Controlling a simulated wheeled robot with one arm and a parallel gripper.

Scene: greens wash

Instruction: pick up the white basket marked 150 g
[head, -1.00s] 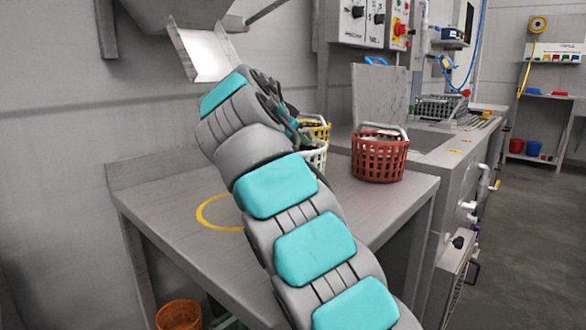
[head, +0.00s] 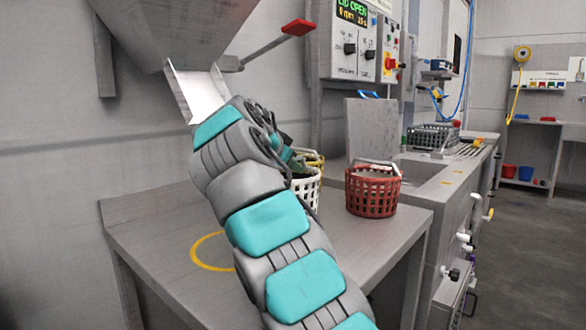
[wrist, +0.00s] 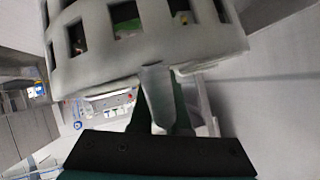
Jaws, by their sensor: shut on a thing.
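A white basket (head: 306,190) with square openings stands behind my arm on the steel table (head: 160,225), its left side hidden. In the wrist view a white slotted basket wall (wrist: 150,35) fills the top, with green bits showing through the openings. My gripper (wrist: 158,95) is shut on the white basket, its fingers close together below the wall. The exact place of the grip is unclear. In the head view my arm hides most of the gripper. No 150 g mark can be read. I cannot tell whether the basket is clear of the table.
A red basket (head: 373,191) stands to the right on the table, and a yellow basket (head: 314,160) shows partly behind the white one. A steel chute (head: 200,93) hangs above my arm. A yellow ring (head: 208,262) marks bare table at the left.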

